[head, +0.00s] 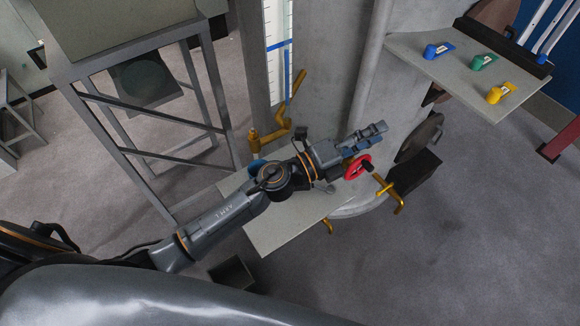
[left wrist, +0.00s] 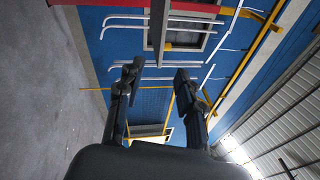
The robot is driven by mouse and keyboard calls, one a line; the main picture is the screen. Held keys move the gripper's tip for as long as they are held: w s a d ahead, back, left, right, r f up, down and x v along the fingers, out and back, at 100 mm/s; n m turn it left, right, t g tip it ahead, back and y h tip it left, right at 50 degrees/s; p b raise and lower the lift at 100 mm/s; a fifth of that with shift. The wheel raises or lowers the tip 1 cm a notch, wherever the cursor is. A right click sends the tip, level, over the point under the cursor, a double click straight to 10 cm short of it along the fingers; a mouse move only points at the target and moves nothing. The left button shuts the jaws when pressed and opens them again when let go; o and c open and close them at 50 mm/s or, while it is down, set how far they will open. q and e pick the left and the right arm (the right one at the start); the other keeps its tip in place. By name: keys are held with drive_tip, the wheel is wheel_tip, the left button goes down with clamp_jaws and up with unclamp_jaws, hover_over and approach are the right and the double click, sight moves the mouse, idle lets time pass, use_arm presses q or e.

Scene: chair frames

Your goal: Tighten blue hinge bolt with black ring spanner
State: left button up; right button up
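My left gripper (head: 378,134) reaches in front of the grey column, above a pale board. In the left wrist view my left gripper (left wrist: 157,78) has its two dark fingers apart with nothing between them. I cannot pick out a black ring spanner for certain. No part shows clearly as a blue hinge bolt; a small blue piece (head: 256,164) is partly hidden behind my left arm. A blue tagged peg (head: 432,50) stands on the upper shelf. My right gripper is not in view.
The shelf (head: 460,75) also bears green (head: 482,62) and yellow (head: 498,94) pegs. A red ring (head: 357,166) and a yellow handle (head: 390,194) sit close below my left gripper. A metal frame (head: 215,110) stands left of the column (head: 330,60). Floor is clear at lower right.

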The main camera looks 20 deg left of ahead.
use_arm(q)
drive_tip(key=s+d+f+m+g+h, duration=0.1)
drive_tip(key=s+d+f+m+g, duration=0.35)
drive_tip(key=m+g, duration=0.45)
drive_tip(key=m+g+y, duration=0.4)
drive_tip(key=m+y, duration=0.6)
drive_tip(key=y, duration=0.1)
hover_over(308, 187)
drive_tip(key=s+d, duration=0.3)
drive_tip(key=d, duration=0.2)
wheel_tip(308, 187, down, 13)
drive_tip(key=a+y, duration=0.1)
drive_tip(key=a, duration=0.2)
drive_tip(key=w+a+y, duration=0.1)
drive_tip(key=a+y, duration=0.1)
drive_tip(key=a, duration=0.1)
drive_tip(key=w+a+y, duration=0.1)
drive_tip(key=a, duration=0.3)
drive_tip(key=shift+a+f+y, duration=0.1)
drive_tip(key=shift+f+y, duration=0.15)
drive_tip(key=shift+y, duration=0.05)
wheel_tip(308, 187, down, 9)
drive_tip(key=b, duration=0.5)
drive_tip(key=shift+r+b, duration=0.1)
drive_tip(key=shift+b, duration=0.2)
drive_tip(key=shift+r+p, duration=0.4)
drive_tip(key=shift+r, duration=0.1)
drive_tip(key=c, duration=0.4)
clamp_jaws()
drive_tip(key=shift+r, duration=0.1)
